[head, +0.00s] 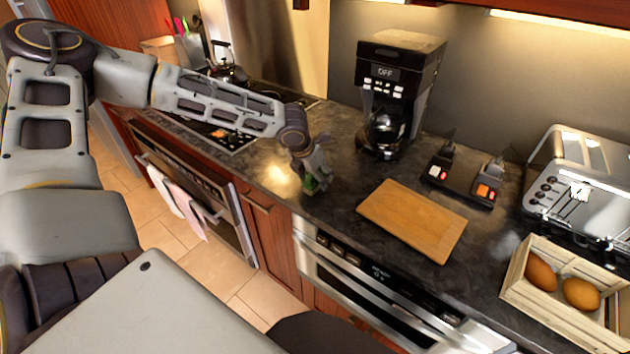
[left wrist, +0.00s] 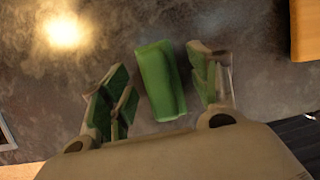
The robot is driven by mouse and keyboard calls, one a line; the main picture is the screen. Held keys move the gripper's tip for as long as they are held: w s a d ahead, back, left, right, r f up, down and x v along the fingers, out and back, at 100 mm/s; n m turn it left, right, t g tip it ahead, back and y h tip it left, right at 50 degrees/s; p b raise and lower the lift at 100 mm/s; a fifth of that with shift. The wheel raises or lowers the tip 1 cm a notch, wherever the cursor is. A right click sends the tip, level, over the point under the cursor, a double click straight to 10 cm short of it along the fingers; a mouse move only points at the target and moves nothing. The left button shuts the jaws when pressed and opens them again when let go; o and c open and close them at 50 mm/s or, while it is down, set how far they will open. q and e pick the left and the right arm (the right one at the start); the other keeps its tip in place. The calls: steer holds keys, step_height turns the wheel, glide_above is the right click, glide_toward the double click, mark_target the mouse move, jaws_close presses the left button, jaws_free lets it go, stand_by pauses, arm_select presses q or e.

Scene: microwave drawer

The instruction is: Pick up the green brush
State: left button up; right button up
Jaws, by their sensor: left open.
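The green brush (left wrist: 160,80) lies on the dark stone counter, and in the left wrist view it shows as a green block between my gripper's fingers. In the head view only a small green part (head: 311,184) shows beneath the gripper. My left gripper (left wrist: 162,92) is open, with one finger on each side of the brush. The left finger is clearly apart from it; the right finger is close, and I cannot tell if it touches. In the head view my left gripper (head: 316,178) points down at the counter near its front edge. My right gripper is not in view.
A wooden cutting board (head: 412,219) lies to the right of the gripper. A coffee maker (head: 398,85) stands behind it. A power strip (head: 462,182), a toaster (head: 580,185) and a crate (head: 535,310) with brown round items are farther right. A stove (head: 225,138) is at left.

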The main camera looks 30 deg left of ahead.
arm_select(q)
steer(key=shift+c, duration=0.3)
steer(key=c, duration=1.1)
steer(key=shift+o, duration=0.2)
steer(key=shift+r, duration=0.15)
